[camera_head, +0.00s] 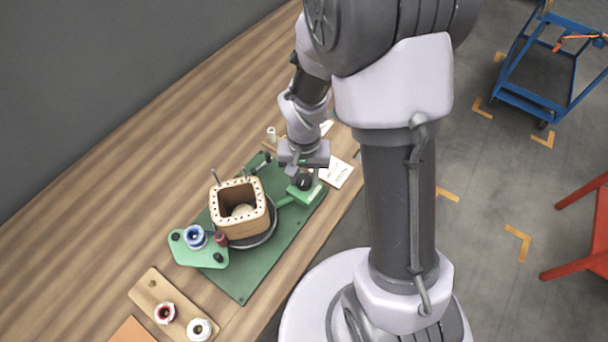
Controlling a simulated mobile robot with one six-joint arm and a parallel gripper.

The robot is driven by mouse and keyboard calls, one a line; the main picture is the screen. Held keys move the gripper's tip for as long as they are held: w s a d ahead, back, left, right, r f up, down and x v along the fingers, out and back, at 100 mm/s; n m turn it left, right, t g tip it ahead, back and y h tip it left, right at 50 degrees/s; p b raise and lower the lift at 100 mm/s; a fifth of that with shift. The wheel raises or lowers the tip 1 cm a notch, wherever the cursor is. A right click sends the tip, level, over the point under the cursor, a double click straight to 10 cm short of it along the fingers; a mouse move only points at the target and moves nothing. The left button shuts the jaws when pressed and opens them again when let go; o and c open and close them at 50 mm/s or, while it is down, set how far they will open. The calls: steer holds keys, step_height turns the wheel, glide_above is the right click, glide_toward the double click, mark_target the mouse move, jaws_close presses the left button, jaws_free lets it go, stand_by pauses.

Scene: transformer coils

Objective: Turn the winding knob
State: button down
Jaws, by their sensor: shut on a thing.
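The black winding knob (304,183) sits on a green bracket (301,195) at the right of the winding fixture. My gripper (304,176) reaches down over the knob from above and is shut on it; the fingers are small and partly hidden by the gripper body. A square wooden coil former (240,224) with a dark hollow middle and small holes around its rim stands on a round dark turntable (262,239), left of the knob. A green arm links the bracket toward the turntable.
A green mat (240,285) lies under the fixture. A white card (336,172) lies right of my gripper. A blue cart (540,105) stands off the bench.

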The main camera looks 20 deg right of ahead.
mark_target(304, 179)
steer(key=shift+n, duration=1)
steer(key=c, duration=0.9)
jaws_free()
step_height(304, 179, up, 17)
steer(key=p, duration=0.6)
steer(key=shift+r+p, duration=0.2)
steer(key=shift+p, duration=0.15)
